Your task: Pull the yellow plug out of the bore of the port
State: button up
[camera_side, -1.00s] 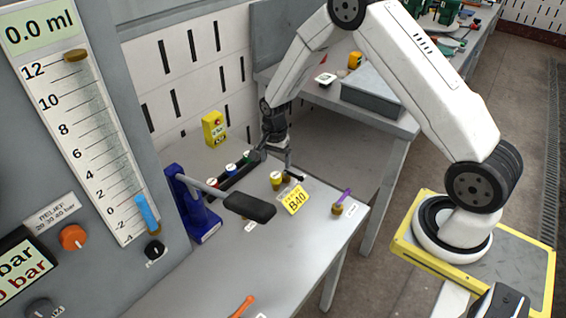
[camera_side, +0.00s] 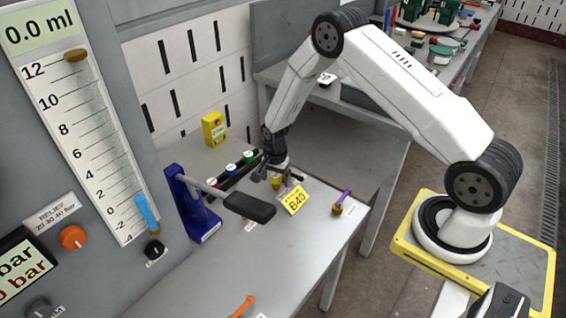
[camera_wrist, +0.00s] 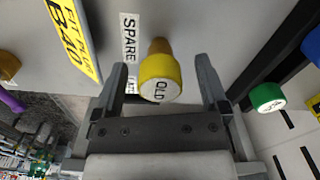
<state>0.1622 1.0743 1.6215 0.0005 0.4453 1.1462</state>
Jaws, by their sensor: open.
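The yellow plug (camera_wrist: 160,78), marked "OLD", shows end-on in the wrist view. A brass-coloured part (camera_wrist: 160,46), seemingly the port, shows just beyond it; the bore itself is hidden by the plug. My gripper (camera_wrist: 162,72) is open, with one finger to the left of the plug and one to the right. Gaps show on both sides, so I see no contact. In the side view the plug (camera_side: 277,184) is low on the bench, right under my gripper (camera_side: 281,179), which partly covers it.
A rack with red, blue (camera_side: 231,168) and green (camera_side: 249,157) caps lies behind left. A blue pump with a black-gripped lever (camera_side: 250,207) is at left. A purple piece (camera_side: 343,196) stands right. The front bench is mostly clear.

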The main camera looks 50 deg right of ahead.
grip_shut()
dwell(0.6)
